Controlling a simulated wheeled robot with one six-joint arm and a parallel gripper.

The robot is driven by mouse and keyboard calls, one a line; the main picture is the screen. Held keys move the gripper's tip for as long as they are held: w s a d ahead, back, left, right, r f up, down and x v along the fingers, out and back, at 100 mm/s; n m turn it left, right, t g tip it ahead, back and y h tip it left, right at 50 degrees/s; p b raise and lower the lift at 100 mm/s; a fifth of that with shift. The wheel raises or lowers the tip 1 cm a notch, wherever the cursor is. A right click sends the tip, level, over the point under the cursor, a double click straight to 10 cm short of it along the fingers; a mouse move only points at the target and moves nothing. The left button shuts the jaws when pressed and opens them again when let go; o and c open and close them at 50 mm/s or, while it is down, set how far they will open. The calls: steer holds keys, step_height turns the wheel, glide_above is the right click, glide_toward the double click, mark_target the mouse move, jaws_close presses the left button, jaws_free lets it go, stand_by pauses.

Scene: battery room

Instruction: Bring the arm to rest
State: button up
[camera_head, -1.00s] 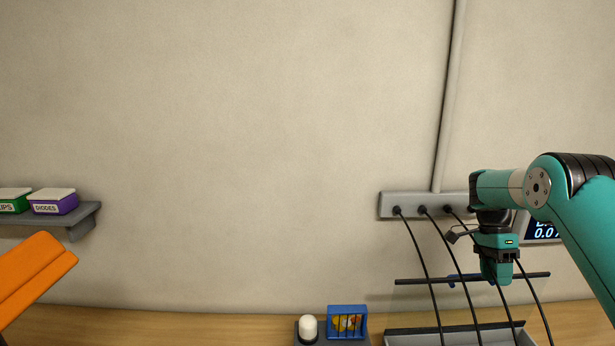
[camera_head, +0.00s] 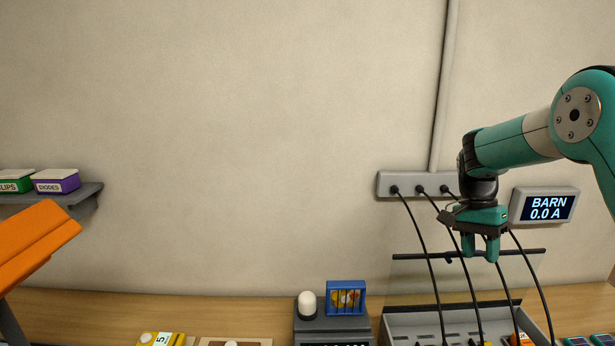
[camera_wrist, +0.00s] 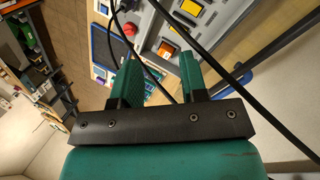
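My gripper (camera_head: 480,250) is teal and hangs fingers-down in front of the wall at the right in the head view. Its two fingers are apart with nothing held between them. In the wrist view the spread fingers of my gripper (camera_wrist: 160,80) show again, with black cables passing close by. My arm reaches in from the right edge, its elbow high.
Black cables (camera_head: 419,245) drop from a grey outlet strip (camera_head: 408,184) around my gripper to a grey tray (camera_head: 400,325). A dark bar (camera_head: 415,256) crosses behind the fingers. A display (camera_head: 545,206) reads BARN 0.0 A. A shelf (camera_head: 90,192) holds boxes at left.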

steer(key=s+a+f+n+t+y+b, duration=0.1)
steer(key=s+a+n+b, duration=0.5)
steer(key=s, duration=0.9)
steer(key=s+a+f+n+t+y+b, duration=0.2)
steer(key=s+a+f+n+y+b, duration=0.2)
steer(key=s+a+n+b, duration=0.3)
steer(key=s+a+n, duration=0.5)
steer(key=s+a, duration=0.3)
steer(key=s, duration=0.1)
steer(key=shift+s+b, duration=0.25)
steer(key=shift+b, duration=0.05)
